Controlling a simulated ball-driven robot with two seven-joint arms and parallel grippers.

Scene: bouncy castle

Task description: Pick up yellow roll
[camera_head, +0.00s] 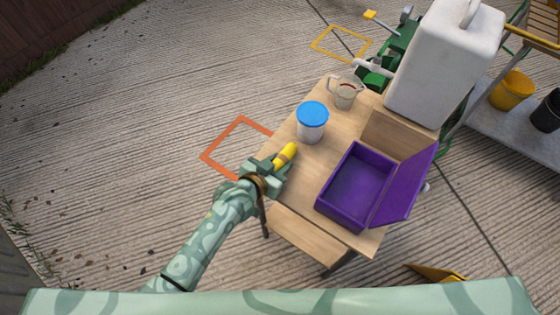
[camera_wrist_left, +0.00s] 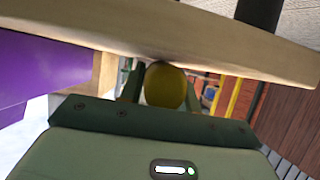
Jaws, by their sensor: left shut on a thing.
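The yellow roll (camera_head: 286,155) is a short yellow cylinder at the left edge of the wooden table in the head view. My left gripper (camera_head: 272,174) is shut on it, with the roll sticking out past the fingers. In the left wrist view the round end of the roll (camera_wrist_left: 166,85) sits between the two fingers (camera_wrist_left: 160,90), close to the table's edge. I cannot tell whether the roll touches the table. My right gripper is not in view.
An orange square outline (camera_head: 222,140) lies on the ground to the left.

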